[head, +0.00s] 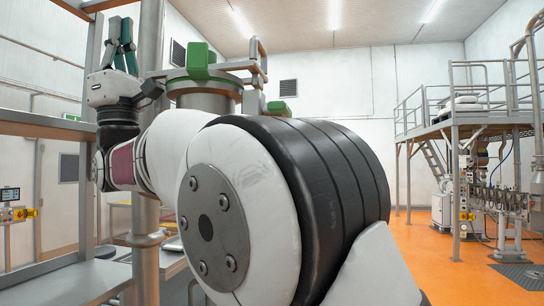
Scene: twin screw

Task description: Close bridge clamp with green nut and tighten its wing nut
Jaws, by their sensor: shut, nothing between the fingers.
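My gripper (120,30) is at the upper left in the head view, with its teal fingers pointing up. It is shut and empty, left of the vessel top and apart from it. The green nut (197,58) appears as a green block on top of the round metal vessel lid. The bridge clamp (252,68) appears as metal bars at the right side of that lid. My arm covers its lower part. I cannot tell whether the clamp is fully closed. I cannot make out the wing nut. A second green piece (278,107) shows low beside the clamp, partly behind my arm.
A metal post (147,215) and shelf frame (40,125) stand at the left, close to my arm. A steel platform with railings (470,125) and machinery stands at the right. The orange floor (425,250) between is clear.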

